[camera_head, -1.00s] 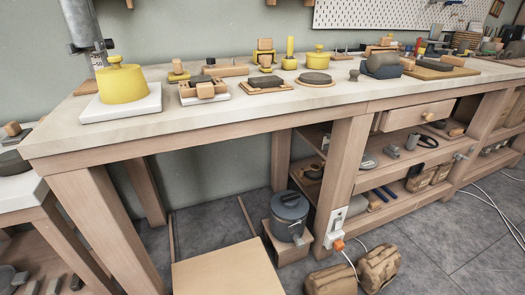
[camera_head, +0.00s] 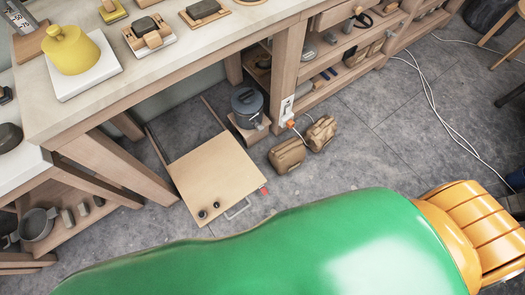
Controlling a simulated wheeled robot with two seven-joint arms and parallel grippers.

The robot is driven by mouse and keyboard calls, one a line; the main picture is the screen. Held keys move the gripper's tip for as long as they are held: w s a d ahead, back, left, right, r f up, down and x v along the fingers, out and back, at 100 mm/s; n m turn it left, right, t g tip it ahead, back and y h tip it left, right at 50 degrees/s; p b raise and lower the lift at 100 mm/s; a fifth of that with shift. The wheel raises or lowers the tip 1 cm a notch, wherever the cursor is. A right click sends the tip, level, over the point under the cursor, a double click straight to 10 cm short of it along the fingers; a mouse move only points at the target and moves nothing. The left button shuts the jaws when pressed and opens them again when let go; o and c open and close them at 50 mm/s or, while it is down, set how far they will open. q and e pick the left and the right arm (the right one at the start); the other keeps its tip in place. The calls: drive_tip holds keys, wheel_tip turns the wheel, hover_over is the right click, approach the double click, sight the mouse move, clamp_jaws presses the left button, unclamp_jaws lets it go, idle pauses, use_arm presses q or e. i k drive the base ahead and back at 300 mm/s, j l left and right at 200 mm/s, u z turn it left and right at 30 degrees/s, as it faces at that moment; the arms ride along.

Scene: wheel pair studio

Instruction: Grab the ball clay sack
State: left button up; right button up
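Two brown sacks stand side by side on the grey floor, close together. One sack (camera_head: 288,155) is nearer and to the left; the other sack (camera_head: 321,133) is just behind it to the right. No label is legible at this size, so I cannot tell which one is the ball clay sack. Neither of my grippers is in view.
A low wooden board platform (camera_head: 213,173) with a metal handle lies left of the sacks. A dark grey lidded pot (camera_head: 247,103) stands behind them by the workbench (camera_head: 150,68). White cables (camera_head: 428,88) cross the right floor. A large green and orange form covers the bottom.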

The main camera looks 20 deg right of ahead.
sight(317, 136)
drive_tip(key=z, duration=1.3)
